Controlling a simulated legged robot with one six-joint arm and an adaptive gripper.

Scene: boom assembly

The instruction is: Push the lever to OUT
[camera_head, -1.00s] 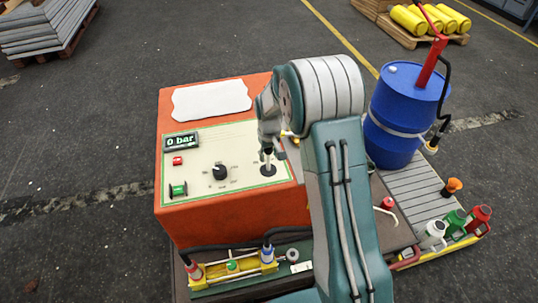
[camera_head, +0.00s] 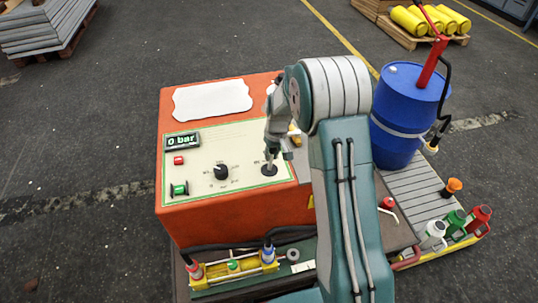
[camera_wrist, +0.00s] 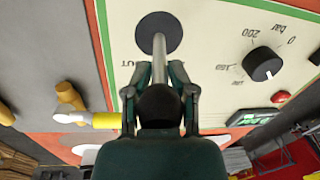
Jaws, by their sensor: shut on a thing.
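The lever rises from a round black base (camera_head: 269,169) at the right of the cream control panel (camera_head: 205,190). In the wrist view its grey shaft (camera_wrist: 159,58) runs from the black disc to a dark knob (camera_wrist: 160,104). My gripper (camera_head: 272,148) is above the base. In the wrist view its two fingers (camera_wrist: 160,92) are shut around the knob end. An OUT label (camera_wrist: 129,64) shows upside down beside the shaft, partly hidden; the opposite label cannot be read. The exact lean of the lever is hard to judge.
A black dial (camera_head: 221,172), a red button (camera_head: 179,160), a green switch (camera_head: 179,189) and a 0 bar display (camera_head: 183,140) sit left of the lever. A blue drum (camera_head: 405,110) stands right of my arm. Yellow fittings (camera_wrist: 68,98) show near my gripper in the wrist view.

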